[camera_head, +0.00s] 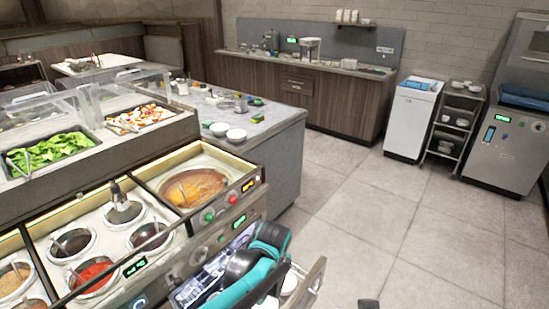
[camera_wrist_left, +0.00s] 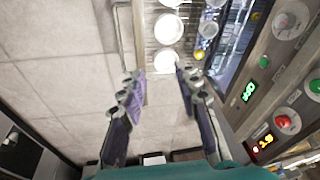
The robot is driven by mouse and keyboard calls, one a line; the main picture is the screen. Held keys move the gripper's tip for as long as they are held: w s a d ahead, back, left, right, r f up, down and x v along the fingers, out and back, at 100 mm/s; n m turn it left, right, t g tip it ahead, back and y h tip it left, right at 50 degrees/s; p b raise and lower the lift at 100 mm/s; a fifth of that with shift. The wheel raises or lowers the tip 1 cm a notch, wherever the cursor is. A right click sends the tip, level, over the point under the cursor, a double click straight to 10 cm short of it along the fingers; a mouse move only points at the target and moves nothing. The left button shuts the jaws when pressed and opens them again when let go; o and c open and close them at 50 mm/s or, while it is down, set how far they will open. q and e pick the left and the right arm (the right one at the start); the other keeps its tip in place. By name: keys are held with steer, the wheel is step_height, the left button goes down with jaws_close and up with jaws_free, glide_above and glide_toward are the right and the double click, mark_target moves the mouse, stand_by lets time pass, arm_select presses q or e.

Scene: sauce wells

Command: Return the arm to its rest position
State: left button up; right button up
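In the head view my teal and dark left arm (camera_head: 262,262) is folded low in front of the counter, beside its control panel. The fingers of that gripper cannot be made out there. No object is held. My right gripper does not show clearly in either view.
An open drawer with white bowls (camera_wrist_left: 168,28) lies just beyond my left fingers. Its handle (camera_head: 318,276) sticks out beside my arm. The control panel (camera_wrist_left: 262,90) with red and green buttons is close. The floor (camera_head: 400,240) to the right is clear.

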arm_select(q)
steer(key=s+a+r+n+t, duration=0.2)
steer(key=s+a+r, duration=0.1)
steer(key=s+a, duration=0.4)
steer(key=s+a+r+n+t, duration=0.2)
steer(key=s+a+r+n, duration=0.1)
steer(key=s+a, duration=0.5)
steer(key=shift+a+r, duration=0.45)
steer(key=shift+a, duration=0.6)
